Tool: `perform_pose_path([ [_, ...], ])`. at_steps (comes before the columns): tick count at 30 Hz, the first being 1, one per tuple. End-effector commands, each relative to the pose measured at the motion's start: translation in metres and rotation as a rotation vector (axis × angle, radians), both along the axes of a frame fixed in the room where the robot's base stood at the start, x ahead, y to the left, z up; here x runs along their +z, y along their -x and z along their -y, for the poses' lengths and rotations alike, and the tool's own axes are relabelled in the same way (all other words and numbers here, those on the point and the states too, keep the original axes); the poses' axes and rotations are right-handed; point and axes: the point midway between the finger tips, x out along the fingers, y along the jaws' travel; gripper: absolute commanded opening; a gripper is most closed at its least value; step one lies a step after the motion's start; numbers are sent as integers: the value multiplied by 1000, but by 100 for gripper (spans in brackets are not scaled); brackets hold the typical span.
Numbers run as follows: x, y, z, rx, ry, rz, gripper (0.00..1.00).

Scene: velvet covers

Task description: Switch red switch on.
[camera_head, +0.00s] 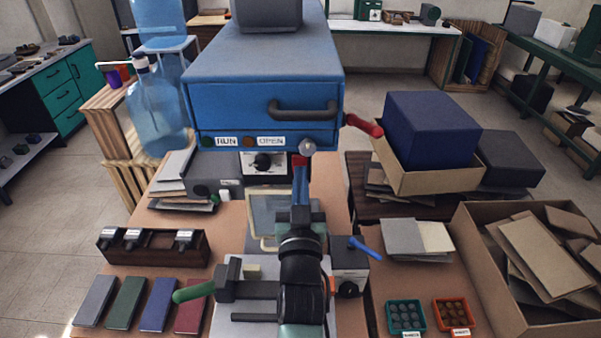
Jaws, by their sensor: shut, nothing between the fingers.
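A red-handled lever (364,125) sticks out from the right side of the blue machine (265,95), near its lower front edge. It is the clearest red switch in view, and it is tilted, with its grip down to the right. My gripper (300,172) reaches up from the bottom middle, with its fingers together and empty. Its tip is just below the machine's front edge, left of the red lever and apart from it. A small red patch shows at the tip; I cannot tell whether it belongs to the fingers or to something behind.
A green lever (193,291) is at lower left and a blue lever (365,246) right of my arm. Cardboard boxes (525,285) and a dark blue block (432,130) crowd the right. A water bottle (160,105) stands left of the machine. Several coloured slabs lie at front left.

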Motion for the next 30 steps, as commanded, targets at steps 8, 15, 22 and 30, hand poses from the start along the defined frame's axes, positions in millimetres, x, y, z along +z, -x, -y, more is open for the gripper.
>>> perform_pose_path([
  [8,2,-11,0,1,1,-1,0],
  [15,2,-11,0,1,0,0,0],
  [22,11,-15,0,1,0,-41,0],
  [30,5,-17,0,0,0,-71,0],
])
